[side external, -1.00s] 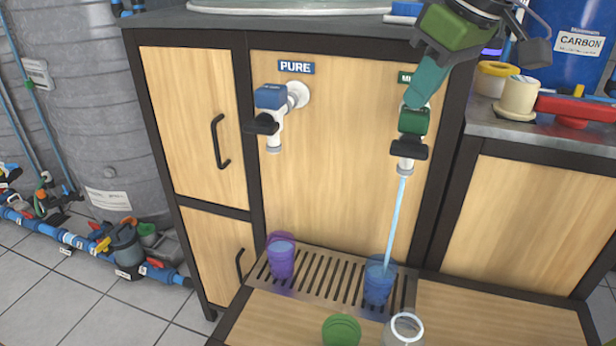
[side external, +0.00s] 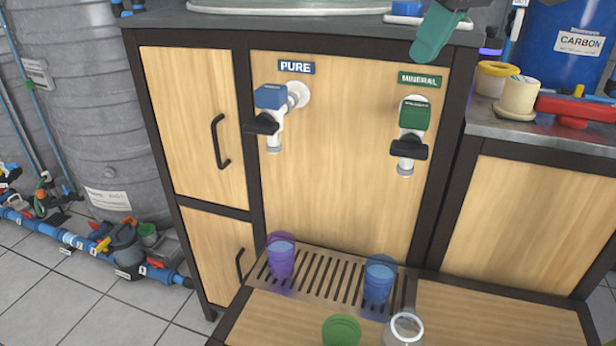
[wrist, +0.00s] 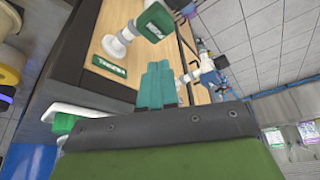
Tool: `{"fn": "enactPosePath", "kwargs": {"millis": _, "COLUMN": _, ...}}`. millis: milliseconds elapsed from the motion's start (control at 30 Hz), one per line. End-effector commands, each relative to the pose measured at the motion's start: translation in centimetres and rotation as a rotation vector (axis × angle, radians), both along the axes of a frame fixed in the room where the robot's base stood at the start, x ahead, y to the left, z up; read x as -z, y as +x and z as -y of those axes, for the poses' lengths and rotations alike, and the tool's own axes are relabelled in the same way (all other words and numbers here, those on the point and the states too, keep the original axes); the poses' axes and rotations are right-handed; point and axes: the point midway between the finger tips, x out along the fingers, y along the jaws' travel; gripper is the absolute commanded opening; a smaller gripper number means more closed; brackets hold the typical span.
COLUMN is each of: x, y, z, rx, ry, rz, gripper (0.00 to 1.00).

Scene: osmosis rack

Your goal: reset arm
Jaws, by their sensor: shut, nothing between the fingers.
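My gripper (side external: 432,42) is at the top of the side view, above the MINERAL label and clear of the taps. Its teal fingers are shut with nothing between them, and they also show in the wrist view (wrist: 159,86). The green MINERAL tap (side external: 412,120) has no water running from it. The blue PURE tap (side external: 270,110) is also not running. A blue cup (side external: 379,282) with liquid stands on the drip grate below the MINERAL tap. A purple cup (side external: 281,258) with liquid stands on the grate below the PURE tap.
A green cup (side external: 342,331) and a clear glass jar (side external: 405,329) stand at the front edge of the view. The right counter (side external: 545,138) holds yellow, cream and red items. The drip grate (side external: 330,275) is bare between the cups.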

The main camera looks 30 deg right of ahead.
Motion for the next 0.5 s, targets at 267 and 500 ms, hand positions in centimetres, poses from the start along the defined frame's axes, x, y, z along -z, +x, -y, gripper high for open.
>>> {"fn": "enactPosePath", "kwargs": {"millis": 267, "x": 1.4, "y": -1.0, "z": 1.8, "rx": 0.033, "ry": 0.011, "rz": 0.009, "gripper": 0.00}}
{"fn": "enactPosePath", "kwargs": {"millis": 500, "x": 7.3, "y": -4.4, "z": 6.3, "rx": 0.164, "ry": 0.102, "rz": 0.049, "gripper": 0.00}}
